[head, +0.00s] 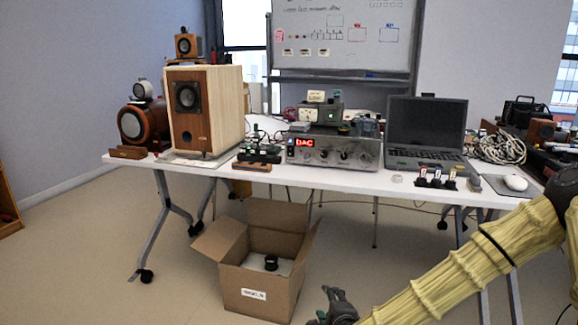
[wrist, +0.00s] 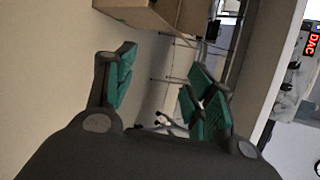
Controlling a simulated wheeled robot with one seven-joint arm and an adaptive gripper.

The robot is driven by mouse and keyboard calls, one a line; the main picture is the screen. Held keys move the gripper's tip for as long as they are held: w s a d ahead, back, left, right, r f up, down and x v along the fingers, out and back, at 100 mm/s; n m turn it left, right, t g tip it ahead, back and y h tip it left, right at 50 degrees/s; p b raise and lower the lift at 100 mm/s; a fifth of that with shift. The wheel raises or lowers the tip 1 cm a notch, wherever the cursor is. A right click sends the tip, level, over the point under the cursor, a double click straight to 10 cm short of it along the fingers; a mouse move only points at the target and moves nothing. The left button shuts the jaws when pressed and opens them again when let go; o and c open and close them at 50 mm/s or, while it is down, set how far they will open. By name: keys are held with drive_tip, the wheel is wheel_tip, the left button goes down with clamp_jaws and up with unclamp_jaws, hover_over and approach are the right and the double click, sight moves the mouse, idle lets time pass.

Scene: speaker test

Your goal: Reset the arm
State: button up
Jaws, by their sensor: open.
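My gripper (head: 338,305) is low at the bottom of the head view, at the end of my yellowish arm that reaches in from the right. It is just right of the open cardboard box on the floor and apart from it. In the wrist view my gripper (wrist: 160,90) shows two dark fingers with green pads, spread apart with nothing between them. Part of the box also shows at the top of the wrist view (wrist: 140,14).
A white table (head: 330,177) stands behind, above my gripper. On it are a wooden speaker (head: 228,105), a DAC unit (head: 330,152), a laptop (head: 427,125), cables (head: 497,147) and a mouse (head: 516,183). Table legs (head: 165,215) stand near the box. The floor at left is clear.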

drive_tip(key=s+f+n+g+y, duration=0.1)
drive_tip(key=s+f+n+g, duration=0.8)
drive_tip(key=s+f, duration=1.25)
drive_tip(key=s+d+f+n+g+h, duration=0.1)
drive_tip(key=s+d+f+n+g, duration=0.1)
drive_tip(key=s+d+n, duration=0.6)
drive_tip(key=s+d+f+n+g+h, duration=0.2)
drive_tip(key=s+d+f, duration=0.15)
drive_tip(key=s, duration=0.85)
wheel_tip(320, 180, up, 32)
drive_tip(key=p, duration=3.2)
drive_tip(key=shift+s+r, duration=0.1)
